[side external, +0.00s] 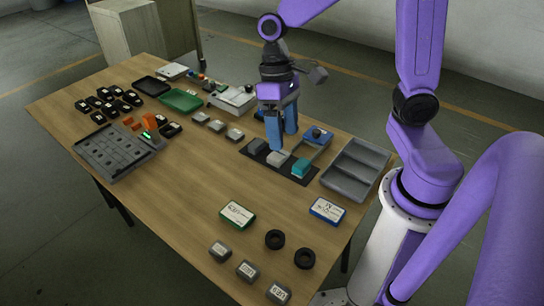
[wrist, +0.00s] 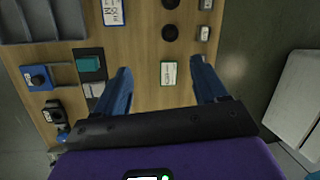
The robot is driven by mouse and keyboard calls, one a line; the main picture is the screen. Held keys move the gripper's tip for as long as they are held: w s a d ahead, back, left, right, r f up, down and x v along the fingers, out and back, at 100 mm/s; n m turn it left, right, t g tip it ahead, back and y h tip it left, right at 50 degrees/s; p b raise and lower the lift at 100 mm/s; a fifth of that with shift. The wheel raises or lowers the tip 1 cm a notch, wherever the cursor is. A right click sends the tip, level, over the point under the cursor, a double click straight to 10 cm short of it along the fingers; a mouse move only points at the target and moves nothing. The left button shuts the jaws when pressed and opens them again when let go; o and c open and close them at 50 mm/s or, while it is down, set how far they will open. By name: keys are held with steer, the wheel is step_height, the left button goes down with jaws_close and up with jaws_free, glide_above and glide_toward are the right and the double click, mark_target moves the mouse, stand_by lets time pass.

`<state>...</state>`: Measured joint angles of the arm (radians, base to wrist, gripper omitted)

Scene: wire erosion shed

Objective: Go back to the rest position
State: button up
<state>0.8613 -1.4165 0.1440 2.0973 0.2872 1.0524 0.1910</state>
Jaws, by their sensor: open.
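My gripper (side external: 283,141) has two blue fingers and hangs from my purple arm above the right-hand part of the wooden table. Its fingers are apart and nothing shows between them; the wrist view also shows the gripper (wrist: 160,66) open and empty. In the side view it is over or close to a black strip (side external: 256,149) holding a grey block (side external: 278,158) and a teal block (side external: 301,168). The height of the fingertips above these is hard to tell. The teal block also shows in the wrist view (wrist: 89,63), left of the fingers.
A grey compartment tray (side external: 355,168) lies right of the gripper, with a blue piece with a black knob (side external: 318,136) beside it. Green-edged (side external: 237,215) and blue-edged (side external: 327,210) labels, black rings (side external: 275,239) and grey blocks (side external: 247,271) lie nearer the front.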

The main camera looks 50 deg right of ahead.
steer(key=s+d+n+t+h, duration=0.1)
steer(key=s+d+n+t, duration=0.2)
steer(key=s+n, duration=0.7)
steer(key=s, duration=0.2)
steer(key=shift+s+r, duration=0.2)
steer(key=shift+s, duration=0.15)
